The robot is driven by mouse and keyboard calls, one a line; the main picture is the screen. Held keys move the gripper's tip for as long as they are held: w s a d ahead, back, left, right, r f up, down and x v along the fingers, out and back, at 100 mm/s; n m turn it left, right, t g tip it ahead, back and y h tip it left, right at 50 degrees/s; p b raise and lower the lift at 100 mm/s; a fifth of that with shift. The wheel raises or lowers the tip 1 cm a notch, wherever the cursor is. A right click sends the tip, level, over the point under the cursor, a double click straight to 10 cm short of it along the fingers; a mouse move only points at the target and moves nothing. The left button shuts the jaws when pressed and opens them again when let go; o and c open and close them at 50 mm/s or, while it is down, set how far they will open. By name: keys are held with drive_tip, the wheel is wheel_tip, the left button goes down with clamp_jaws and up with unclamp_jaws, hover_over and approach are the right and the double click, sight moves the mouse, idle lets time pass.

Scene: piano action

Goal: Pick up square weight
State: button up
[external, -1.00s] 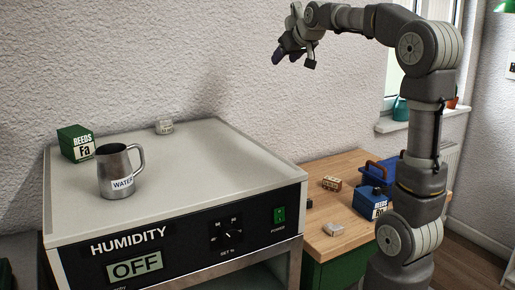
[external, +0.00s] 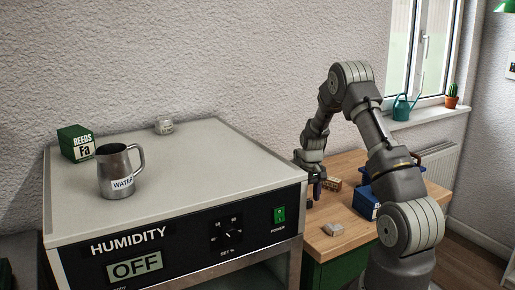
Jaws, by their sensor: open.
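My gripper (external: 316,188) is low over the left part of the wooden table, pointing down, with its jaws open and no object visible in them. A small dark block (external: 309,204) lies at the table's left edge, just below and left of the fingers; it may be the square weight, but it is too small to tell. A brown block with dark spots (external: 334,184) is right beside the gripper, partly hidden by it. A pale lump (external: 333,230) lies nearer the front of the table (external: 352,216).
The humidity cabinet (external: 210,165) stands close left of the gripper, its top higher than the table. It holds a water jug (external: 117,178), a green reeds box (external: 75,144) and a small jar (external: 164,126). A blue box (external: 366,205) is partly behind my arm.

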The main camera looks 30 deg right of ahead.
drive_tip(key=shift+f, duration=0.95)
drive_tip(key=shift+r, duration=0.1)
drive_tip(key=shift+c, duration=0.4)
clamp_jaws()
